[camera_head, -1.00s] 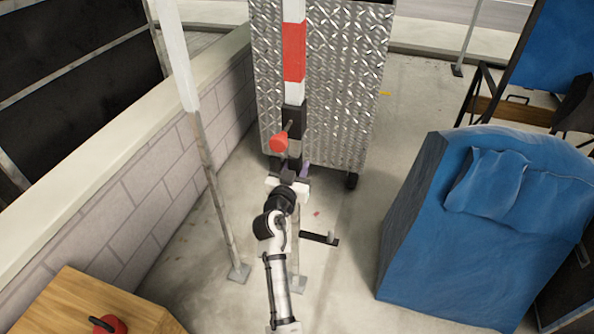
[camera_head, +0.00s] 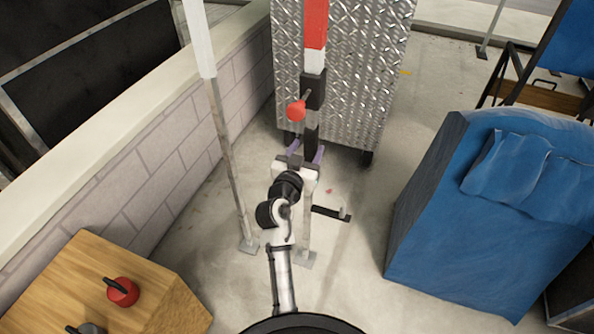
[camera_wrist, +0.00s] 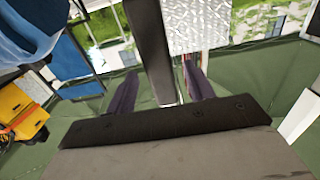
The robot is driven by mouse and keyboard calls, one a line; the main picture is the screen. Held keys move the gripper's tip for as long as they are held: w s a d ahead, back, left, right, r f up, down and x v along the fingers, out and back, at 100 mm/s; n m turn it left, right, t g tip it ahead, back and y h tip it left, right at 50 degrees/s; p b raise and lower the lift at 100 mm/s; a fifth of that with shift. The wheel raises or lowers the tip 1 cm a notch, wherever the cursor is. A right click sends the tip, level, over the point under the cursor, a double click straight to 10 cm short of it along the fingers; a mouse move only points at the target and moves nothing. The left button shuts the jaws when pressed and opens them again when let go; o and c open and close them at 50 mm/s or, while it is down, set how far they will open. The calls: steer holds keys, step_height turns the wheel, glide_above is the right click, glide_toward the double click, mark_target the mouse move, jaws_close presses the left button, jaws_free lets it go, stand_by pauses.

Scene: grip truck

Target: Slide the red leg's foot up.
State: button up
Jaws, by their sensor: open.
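The red leg (camera_head: 316,28) is a red and white upright post in front of the metal-plated panel. It carries a black collar (camera_head: 313,90) with a red knob (camera_head: 297,109). Below the collar it continues dark, passes behind my gripper, and seems to reappear as a grey post ending in a flat grey foot (camera_head: 303,260) on the floor. My gripper (camera_head: 306,155) is open at the dark stretch below the collar. In the wrist view my gripper (camera_wrist: 160,88) has a purple finger on each side of the dark post (camera_wrist: 152,45); I cannot tell whether either touches it.
A second leg (camera_head: 203,40), white above and grey below, stands left near the block wall (camera_head: 170,150). A blue covered object (camera_head: 470,220) fills the right.

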steer(key=b+v, duration=0.2)
steer(key=v, duration=0.6)
steer(key=shift+s, duration=0.25)
steer(key=shift+r, duration=0.1)
